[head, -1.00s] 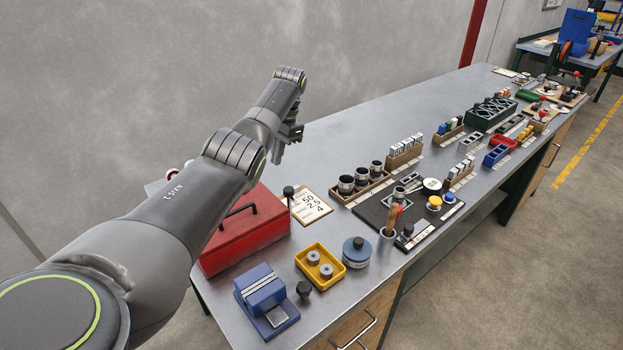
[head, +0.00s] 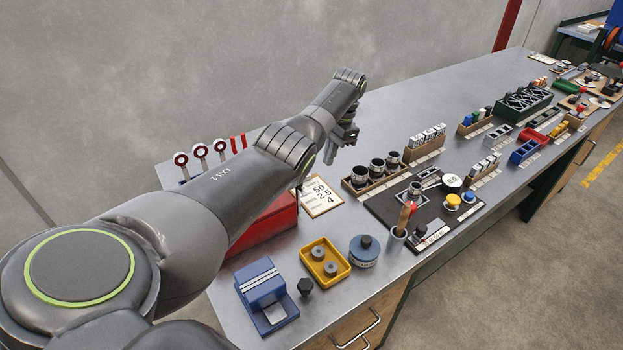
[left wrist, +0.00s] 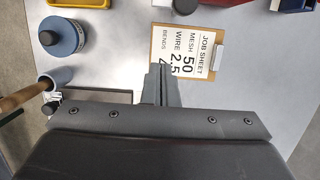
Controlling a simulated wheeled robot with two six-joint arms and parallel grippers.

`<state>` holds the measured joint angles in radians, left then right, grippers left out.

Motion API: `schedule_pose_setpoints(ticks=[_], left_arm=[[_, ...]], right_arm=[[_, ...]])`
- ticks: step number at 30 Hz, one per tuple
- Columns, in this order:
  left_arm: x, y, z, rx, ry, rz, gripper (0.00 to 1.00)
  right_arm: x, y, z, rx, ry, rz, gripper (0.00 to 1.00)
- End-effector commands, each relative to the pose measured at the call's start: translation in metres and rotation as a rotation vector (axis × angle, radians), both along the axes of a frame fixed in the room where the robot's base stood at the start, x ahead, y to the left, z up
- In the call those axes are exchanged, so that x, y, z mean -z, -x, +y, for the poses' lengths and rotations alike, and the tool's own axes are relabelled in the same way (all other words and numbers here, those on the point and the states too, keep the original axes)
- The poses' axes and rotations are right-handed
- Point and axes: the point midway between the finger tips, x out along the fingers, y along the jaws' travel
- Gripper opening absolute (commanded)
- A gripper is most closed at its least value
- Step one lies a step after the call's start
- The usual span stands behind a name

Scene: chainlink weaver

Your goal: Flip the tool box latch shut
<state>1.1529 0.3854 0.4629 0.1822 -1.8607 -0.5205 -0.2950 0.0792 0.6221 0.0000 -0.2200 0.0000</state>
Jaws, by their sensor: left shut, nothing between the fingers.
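The red tool box (head: 265,225) stands at the near left of the bench, largely hidden behind my left arm in the head view. A dark upright lever (head: 299,190) stands by the box's right end, partly covered by my arm. I cannot make out the latch's position. My left gripper (head: 331,152) is shut and empty, above the bench beyond the box. Its closed fingers (left wrist: 160,85) overlap the job sheet in the left wrist view.
The job sheet (head: 322,197) lies right of the box. A blue vise (head: 262,290), yellow tray (head: 325,262) and blue canister (head: 363,250) stand in front. A wooden rack of cups (head: 375,176) is to the right. The bench (head: 400,108) behind it is clear.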

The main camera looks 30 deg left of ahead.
Motion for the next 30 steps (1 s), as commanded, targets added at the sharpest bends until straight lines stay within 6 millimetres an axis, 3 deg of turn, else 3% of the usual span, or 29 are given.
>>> schedule_pose_setpoints(ticks=[3, 9, 18, 30], left_arm=[[0.024, 0.008, 0.002, -0.001, 0.0, 0.007, 0.0], [0.069, 0.017, 0.006, -0.001, 0.001, 0.006, 0.0], [0.063, 0.039, 0.016, 0.0, -0.001, 0.002, 0.0], [0.067, 0.053, 0.022, 0.0, 0.001, 0.001, 0.0]], right_arm=[[-0.012, -0.008, 0.0, -0.002, 0.001, -0.014, 0.57], [-0.014, -0.001, 0.0, 0.0, 0.0, -0.003, 0.57], [-0.051, 0.008, 0.0, 0.002, 0.0, 0.011, 0.57], [-0.064, 0.007, 0.0, 0.002, 0.0, 0.01, 0.57]])
